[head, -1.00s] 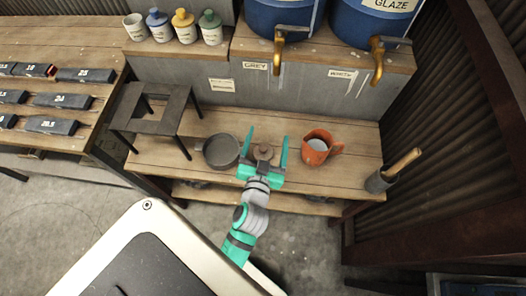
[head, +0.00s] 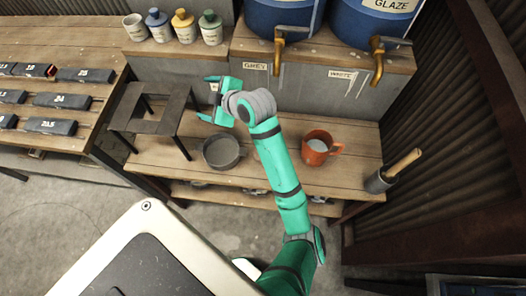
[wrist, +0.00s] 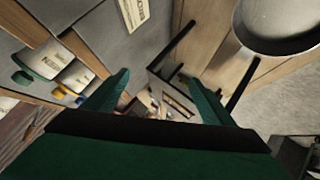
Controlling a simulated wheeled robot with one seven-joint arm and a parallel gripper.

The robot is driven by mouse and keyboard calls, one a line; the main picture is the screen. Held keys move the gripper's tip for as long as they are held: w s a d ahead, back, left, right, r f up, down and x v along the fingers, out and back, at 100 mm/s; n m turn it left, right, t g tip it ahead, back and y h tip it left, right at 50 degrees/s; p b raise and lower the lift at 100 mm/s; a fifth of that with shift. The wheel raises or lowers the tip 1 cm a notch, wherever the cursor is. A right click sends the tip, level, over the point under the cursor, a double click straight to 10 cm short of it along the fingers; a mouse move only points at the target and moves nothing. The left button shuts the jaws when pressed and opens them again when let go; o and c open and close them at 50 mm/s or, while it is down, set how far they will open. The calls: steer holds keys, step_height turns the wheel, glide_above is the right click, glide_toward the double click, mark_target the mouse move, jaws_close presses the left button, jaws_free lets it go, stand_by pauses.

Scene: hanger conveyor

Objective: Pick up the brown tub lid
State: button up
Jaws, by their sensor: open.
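My gripper (head: 208,98) is open and points left, above the lower bench near the small dark stool. Its two green fingers also show in the wrist view (wrist: 155,78), with nothing between them. The brown tub lid cannot be made out now; my arm covers the part of the bench right of the grey pan where a round brown thing with a knob was earlier. The grey pan (head: 222,152) sits on the bench below my gripper, and its edge shows at the top right of the wrist view (wrist: 282,22).
The dark stool (head: 152,115) stands left of the pan. An orange jug (head: 318,148) stands right of my arm, with a wood-handled holder (head: 385,178) beyond. Blue barrels with brass taps (head: 282,18) and several small jars (head: 184,27) line the upper shelf.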

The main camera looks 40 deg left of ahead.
steer(key=w+d+f+n+h, duration=0.1)
steer(key=d+f+n+h, duration=0.1)
steer(key=d, duration=0.4)
steer(key=w+d+f+n+h, duration=0.2)
steer(key=d+f+n+h, duration=0.1)
steer(key=d+h, duration=0.2)
steer(key=w+d+f+n+h, duration=0.1)
steer(key=d+h, duration=0.3)
steer(key=d, duration=0.4)
steer(key=shift+w+f+n+g, duration=0.25)
steer(key=shift+f+n+g, duration=0.05)
steer(key=shift+f+n, duration=0.6)
step_height(320, 180, down, 10)
steer(key=shift+s+f, duration=0.1)
steer(key=shift+s, duration=0.05)
steer(key=shift+a, duration=0.1)
steer(key=c, duration=1.1)
